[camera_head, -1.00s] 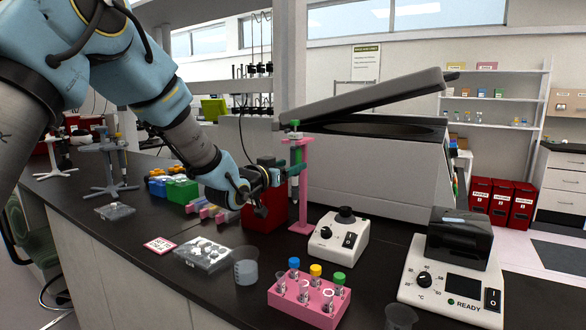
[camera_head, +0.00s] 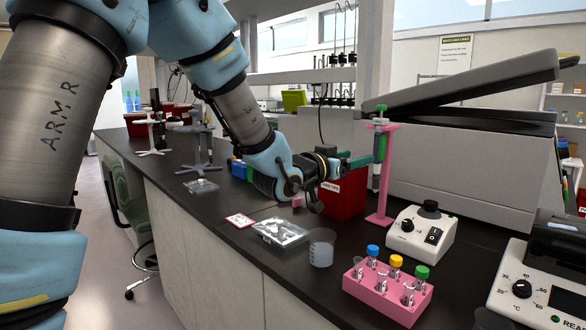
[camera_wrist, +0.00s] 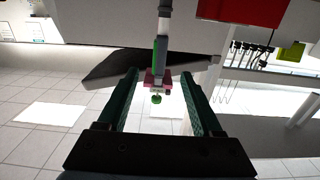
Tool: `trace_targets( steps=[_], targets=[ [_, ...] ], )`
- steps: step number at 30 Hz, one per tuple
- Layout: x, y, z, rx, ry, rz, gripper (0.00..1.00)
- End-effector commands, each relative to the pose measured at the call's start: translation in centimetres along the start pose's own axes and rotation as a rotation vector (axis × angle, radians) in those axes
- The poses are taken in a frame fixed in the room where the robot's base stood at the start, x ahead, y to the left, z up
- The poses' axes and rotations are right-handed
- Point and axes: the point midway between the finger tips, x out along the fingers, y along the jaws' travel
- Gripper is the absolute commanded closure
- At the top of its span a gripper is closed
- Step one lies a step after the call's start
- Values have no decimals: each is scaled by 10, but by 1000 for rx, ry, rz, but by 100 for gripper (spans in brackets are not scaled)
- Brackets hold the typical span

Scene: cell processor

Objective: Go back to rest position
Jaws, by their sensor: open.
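My gripper (camera_head: 360,160) is on the left side of a pink stand (camera_head: 383,185) in the head view, its dark green fingers pointing at it. A pipette with a green body (camera_head: 380,145) hangs upright in the stand. In the wrist view my gripper (camera_wrist: 159,73) is open and empty, with its two fingers apart. The pipette (camera_wrist: 160,62) shows in the gap between the fingers, apparently beyond their tips. Whether the fingers still partly straddle it, I cannot tell for certain. My arm fills the upper left of the head view.
On the black bench stand a pink tube rack (camera_head: 385,300) with capped tubes, a white mixer (camera_head: 420,232), a beaker (camera_head: 321,247), a clear plate (camera_head: 280,232) and a red bin (camera_head: 343,192). A large machine with a raised lid (camera_head: 470,85) stands behind. A green chair (camera_head: 128,205) is at left.

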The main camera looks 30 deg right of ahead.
Motion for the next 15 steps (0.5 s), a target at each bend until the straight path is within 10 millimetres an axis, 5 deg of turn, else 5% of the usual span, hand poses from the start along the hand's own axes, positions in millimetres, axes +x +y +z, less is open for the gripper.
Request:
trace_targets(
  steps=[8,11,15],
  targets=[
    [-9,-19,9,1,-46,-46,33],
    [-32,-57,27,-4,-143,-141,33],
    [-93,-125,65,-41,-346,-331,33]
  ],
)
